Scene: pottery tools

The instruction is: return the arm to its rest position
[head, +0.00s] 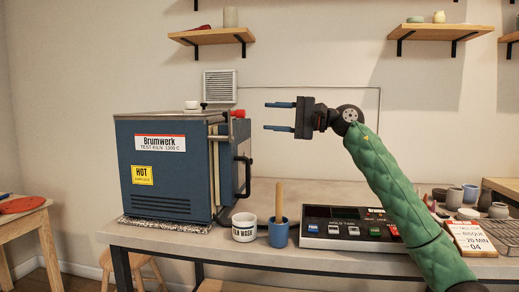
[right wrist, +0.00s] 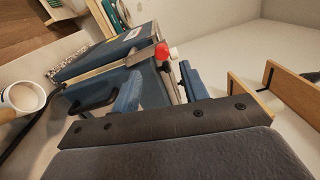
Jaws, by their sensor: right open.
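My right gripper (head: 280,115) is open and empty in the head view, raised above the table and pointing left toward the kiln. Its green-sleeved arm comes in from the lower right. The blue kiln (head: 165,175) stands to its left and lower, with its dark handle on the right side. In the right wrist view the open blue fingers (right wrist: 158,88) show with nothing between them that I can see held; the kiln (right wrist: 110,55) lies beyond them. My left gripper is not in the head view.
The table (head: 270,190) holds a white cup (head: 244,227), a blue cup (head: 278,233) with a wooden stick, and a control panel (head: 345,229). Small pots and a sign (head: 470,238) stand at the right. Wall shelves (head: 212,37) hang above. The air around the gripper is clear.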

